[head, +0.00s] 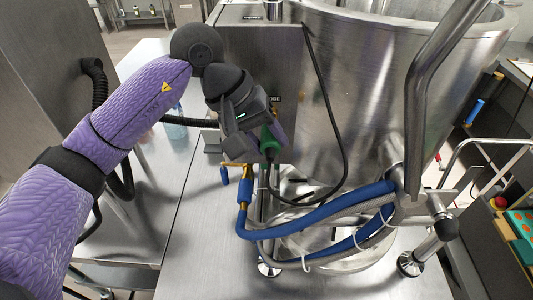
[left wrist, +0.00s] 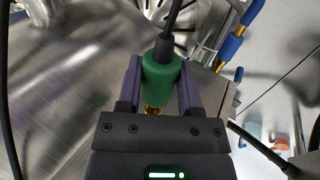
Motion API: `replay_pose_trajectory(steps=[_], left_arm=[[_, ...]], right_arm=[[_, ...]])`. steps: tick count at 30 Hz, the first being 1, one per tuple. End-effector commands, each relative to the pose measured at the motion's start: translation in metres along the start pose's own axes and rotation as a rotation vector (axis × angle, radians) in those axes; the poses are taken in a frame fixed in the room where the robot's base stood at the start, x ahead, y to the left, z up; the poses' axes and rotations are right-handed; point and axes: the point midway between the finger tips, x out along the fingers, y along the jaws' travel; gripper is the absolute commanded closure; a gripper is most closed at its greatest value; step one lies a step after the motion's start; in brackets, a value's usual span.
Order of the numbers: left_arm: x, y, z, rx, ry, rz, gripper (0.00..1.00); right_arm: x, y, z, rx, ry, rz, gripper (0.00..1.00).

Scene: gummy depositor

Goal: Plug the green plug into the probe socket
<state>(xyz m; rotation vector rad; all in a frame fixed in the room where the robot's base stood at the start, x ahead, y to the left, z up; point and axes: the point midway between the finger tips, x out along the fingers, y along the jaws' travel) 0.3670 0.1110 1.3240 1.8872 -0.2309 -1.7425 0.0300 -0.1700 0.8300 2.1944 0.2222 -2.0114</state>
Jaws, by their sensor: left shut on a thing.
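The green plug (head: 268,142) is in my left gripper (head: 268,133), in front of the steel kettle. In the left wrist view the green plug (left wrist: 161,80) sits between the two purple fingers of the left gripper (left wrist: 161,88), with a brass-coloured end toward the gripper body and a black cable leaving the other end. The black cable (head: 343,150) loops down from the kettle side to the plug. A label ending in "OBE" (head: 274,99) shows just behind the gripper. The probe socket itself is hidden behind my gripper. My right gripper is not in view.
The large steel kettle (head: 370,90) fills the centre right. Blue hoses (head: 320,212) and a brass valve with a blue handle (head: 245,190) lie below the gripper. A steel box (head: 262,60) stands behind my arm. The steel table (head: 190,250) is bare at front left.

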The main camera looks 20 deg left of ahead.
Motion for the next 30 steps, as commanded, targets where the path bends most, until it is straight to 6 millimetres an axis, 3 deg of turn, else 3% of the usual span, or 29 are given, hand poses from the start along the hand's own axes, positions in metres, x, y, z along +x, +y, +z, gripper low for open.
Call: replay_pose_trajectory(steps=[14, 30], left_arm=[[0.000, 0.000, -0.002, 0.000, 0.000, -0.001, 1.00], [0.000, 0.000, -0.021, 0.000, 0.000, 0.000, 1.00]], right_arm=[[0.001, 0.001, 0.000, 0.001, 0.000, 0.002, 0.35], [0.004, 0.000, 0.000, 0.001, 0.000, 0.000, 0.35]])
